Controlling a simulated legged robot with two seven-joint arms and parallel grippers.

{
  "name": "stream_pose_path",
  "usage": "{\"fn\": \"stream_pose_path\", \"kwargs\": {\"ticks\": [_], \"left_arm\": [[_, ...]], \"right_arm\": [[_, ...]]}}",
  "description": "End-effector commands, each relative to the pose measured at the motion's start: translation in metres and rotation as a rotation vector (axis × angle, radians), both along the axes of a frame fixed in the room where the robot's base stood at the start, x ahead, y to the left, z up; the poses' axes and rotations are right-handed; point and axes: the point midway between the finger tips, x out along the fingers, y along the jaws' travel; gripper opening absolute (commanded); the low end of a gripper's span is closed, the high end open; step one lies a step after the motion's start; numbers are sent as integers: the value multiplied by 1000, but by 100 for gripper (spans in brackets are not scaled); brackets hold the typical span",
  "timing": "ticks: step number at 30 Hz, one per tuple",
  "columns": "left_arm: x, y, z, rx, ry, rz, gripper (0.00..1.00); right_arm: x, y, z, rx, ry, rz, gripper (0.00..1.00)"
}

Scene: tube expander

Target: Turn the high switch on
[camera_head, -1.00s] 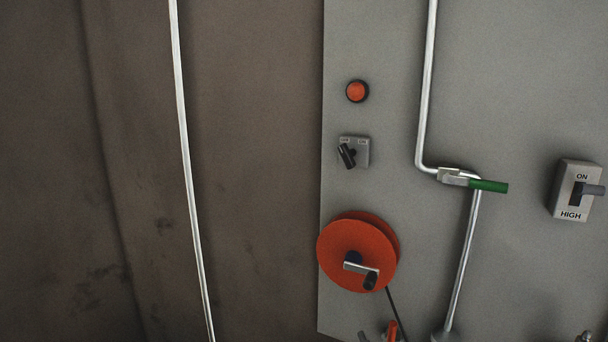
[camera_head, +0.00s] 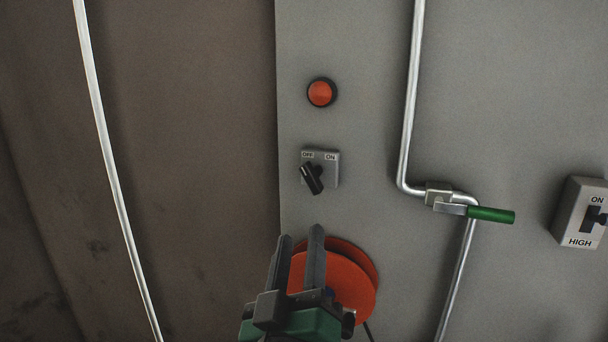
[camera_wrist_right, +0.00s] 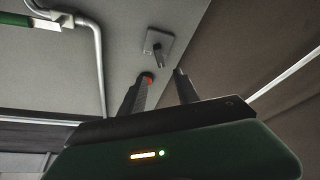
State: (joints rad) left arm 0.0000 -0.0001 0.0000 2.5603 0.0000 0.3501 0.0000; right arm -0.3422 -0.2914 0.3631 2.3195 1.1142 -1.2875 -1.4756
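The high switch (camera_head: 578,212) is a light grey box marked ON above and HIGH below. It sits on the grey panel at the right edge of the head view, with a dark lever cut off by the frame edge. My right gripper (camera_head: 300,234) is open and empty. It is far to the left of the high switch, in front of the red reel and below the OFF/ON knob. Its two fingers also show apart in the right wrist view (camera_wrist_right: 162,74), where I do not see the high switch. My left gripper is not in view.
A black OFF/ON knob (camera_head: 313,179) and a red button (camera_head: 321,92) are on the panel. A red reel (camera_head: 352,280) is partly hidden by my gripper. A metal pipe (camera_head: 411,100) with a green-handled valve (camera_head: 490,215) stands between my gripper and the high switch.

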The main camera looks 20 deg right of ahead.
Motion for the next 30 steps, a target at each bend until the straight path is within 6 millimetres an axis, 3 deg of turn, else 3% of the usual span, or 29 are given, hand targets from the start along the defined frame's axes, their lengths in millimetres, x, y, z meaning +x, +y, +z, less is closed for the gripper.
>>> {"fn": "stream_pose_path", "kwargs": {"ticks": [9, 15, 27, 30], "left_arm": [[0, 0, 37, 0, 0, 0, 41], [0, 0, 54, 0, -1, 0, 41], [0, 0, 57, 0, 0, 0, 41], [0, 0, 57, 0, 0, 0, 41]], "right_arm": [[77, -32, 31, 0, 8, -5, 38], [114, -46, 44, 0, 6, -1, 38], [128, -52, 46, 0, 4, 1, 38], [129, -52, 46, 0, 4, 1, 28]]}}
